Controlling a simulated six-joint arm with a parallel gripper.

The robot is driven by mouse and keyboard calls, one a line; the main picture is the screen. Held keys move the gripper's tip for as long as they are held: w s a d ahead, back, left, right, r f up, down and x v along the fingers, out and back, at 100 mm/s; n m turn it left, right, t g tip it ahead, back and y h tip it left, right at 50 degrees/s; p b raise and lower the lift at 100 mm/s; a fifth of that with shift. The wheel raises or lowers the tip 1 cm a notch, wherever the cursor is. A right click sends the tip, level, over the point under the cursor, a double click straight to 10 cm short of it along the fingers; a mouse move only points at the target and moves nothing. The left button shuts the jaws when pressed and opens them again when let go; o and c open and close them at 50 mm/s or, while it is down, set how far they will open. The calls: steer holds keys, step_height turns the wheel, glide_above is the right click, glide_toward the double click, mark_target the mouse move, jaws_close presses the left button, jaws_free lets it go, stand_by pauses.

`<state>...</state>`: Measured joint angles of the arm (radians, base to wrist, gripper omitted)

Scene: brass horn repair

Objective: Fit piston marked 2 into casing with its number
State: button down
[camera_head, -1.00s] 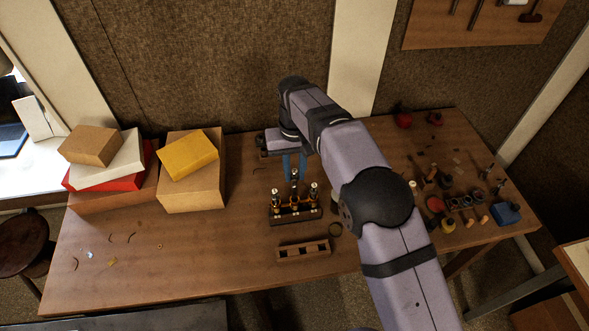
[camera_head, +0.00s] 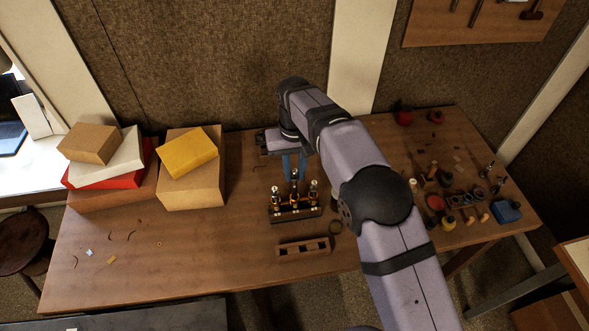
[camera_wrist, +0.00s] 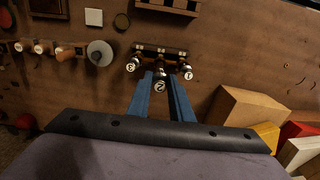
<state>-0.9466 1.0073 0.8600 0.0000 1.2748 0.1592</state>
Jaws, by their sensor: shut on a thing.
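The casing block (camera_head: 285,217) stands on the bench with a row of casings. The piston marked 2 (camera_wrist: 159,88) is between the blue fingertips of my gripper (camera_wrist: 161,80), which is shut on it. My gripper also shows in the head view (camera_head: 294,166), behind the block.
A wooden rack (camera_head: 304,248) with empty slots lies in front of the block, with a dark ring (camera_head: 335,227) beside it. Boxes (camera_head: 192,184) are stacked at left. Several tools and jars, including a blue one (camera_head: 507,212), crowd the right. The bench's left front is mostly clear.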

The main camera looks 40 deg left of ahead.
steer(key=shift+f+b, duration=1.7)
steer(key=shift+f, duration=1.8)
steer(key=c, duration=1.2)
jaws_free()
steer(key=shift+r, duration=0.15)
steer(key=shift+r+p, duration=1.9)
steer(key=shift+r, duration=0.4)
steer(key=shift+r+p, duration=0.3)
steer(key=shift+r, duration=0.8)
